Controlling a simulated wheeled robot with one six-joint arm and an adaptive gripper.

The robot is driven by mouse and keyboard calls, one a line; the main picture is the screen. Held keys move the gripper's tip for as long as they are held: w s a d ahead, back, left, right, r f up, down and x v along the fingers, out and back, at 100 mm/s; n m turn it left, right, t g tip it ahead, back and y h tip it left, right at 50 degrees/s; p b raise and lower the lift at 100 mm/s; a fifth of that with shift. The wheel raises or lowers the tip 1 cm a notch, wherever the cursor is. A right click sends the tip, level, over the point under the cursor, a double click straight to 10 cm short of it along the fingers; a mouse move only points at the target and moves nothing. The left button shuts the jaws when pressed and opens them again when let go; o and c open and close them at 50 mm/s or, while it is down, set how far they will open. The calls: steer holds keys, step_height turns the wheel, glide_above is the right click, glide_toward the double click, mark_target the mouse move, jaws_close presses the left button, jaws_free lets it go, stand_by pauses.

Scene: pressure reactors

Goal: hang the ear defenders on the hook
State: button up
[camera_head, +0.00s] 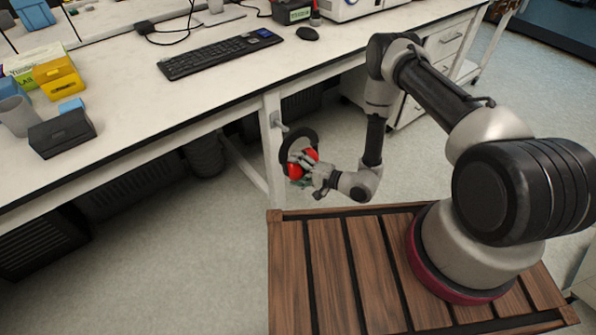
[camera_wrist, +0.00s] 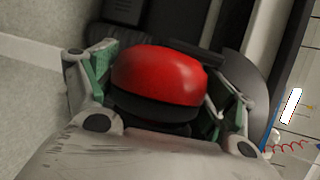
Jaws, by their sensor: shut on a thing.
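The ear defenders (camera_head: 311,156) have red cups and a black headband. My gripper (camera_head: 301,166) is shut on a red cup, at the end of my arm in front of the bench. In the wrist view the red cup (camera_wrist: 160,76) sits between the two green-padded fingers of my gripper (camera_wrist: 158,92). The headband arches above the cups in the head view. The hook (camera_head: 277,119) is a small light metal piece on the bench leg, just up and left of the headband. I cannot tell whether the band touches it.
The white bench (camera_head: 200,100) runs across the back, with a keyboard (camera_head: 220,54), mouse (camera_head: 307,33) and several boxes on top. Its leg (camera_head: 271,150) stands beside the ear defenders. Open floor (camera_head: 170,250) lies to the left.

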steer(key=w+a+f, duration=0.1)
steer(key=w+a, duration=0.4)
steer(key=w, duration=0.2)
steer(key=shift+w+a+f, duration=0.15)
steer(key=shift+w+f, duration=0.1)
steer(key=shift+w, duration=0.1)
stand_by(0.6)
stand_by(0.5)
steer(key=o, duration=1.3)
